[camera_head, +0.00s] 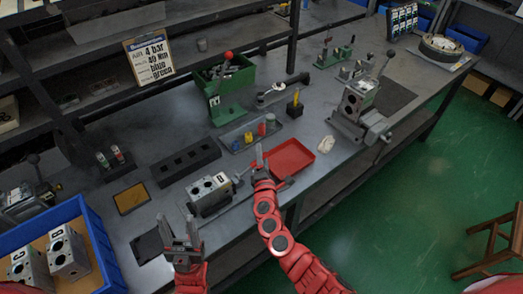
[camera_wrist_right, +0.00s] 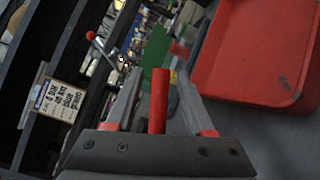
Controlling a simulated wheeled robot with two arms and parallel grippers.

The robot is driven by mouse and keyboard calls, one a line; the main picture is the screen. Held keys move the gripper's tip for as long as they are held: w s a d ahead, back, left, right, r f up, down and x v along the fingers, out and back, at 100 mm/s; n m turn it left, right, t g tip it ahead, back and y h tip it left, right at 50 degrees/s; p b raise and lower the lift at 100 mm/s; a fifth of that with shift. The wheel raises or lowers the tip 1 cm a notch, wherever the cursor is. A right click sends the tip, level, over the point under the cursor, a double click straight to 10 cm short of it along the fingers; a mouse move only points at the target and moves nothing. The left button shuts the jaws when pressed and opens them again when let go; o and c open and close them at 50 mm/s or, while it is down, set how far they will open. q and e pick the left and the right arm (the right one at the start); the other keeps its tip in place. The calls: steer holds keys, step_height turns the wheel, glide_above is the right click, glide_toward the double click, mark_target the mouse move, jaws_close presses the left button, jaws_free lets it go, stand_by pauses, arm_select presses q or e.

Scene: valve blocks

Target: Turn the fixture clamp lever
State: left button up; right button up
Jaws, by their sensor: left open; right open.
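My right gripper (camera_head: 262,160) is open at the left edge of the red tray. In the right wrist view, an upright red handle (camera_wrist_right: 160,100) shows between the open fingers, with gaps on both sides; I cannot tell for sure that it belongs to the lever. My left gripper (camera_head: 180,230) is open and empty, in front of the G block and to its left.
The red tray (camera_head: 306,148) lies right of my right gripper. A grey tray (camera_head: 232,146) with coloured pegs is behind. Another fixture with a lever (camera_head: 362,100) stands further right. A blue bin (camera_head: 95,232) with blocks is at left.

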steer(key=shift+w, duration=1.05)
jaws_close()
stand_by(0.7)
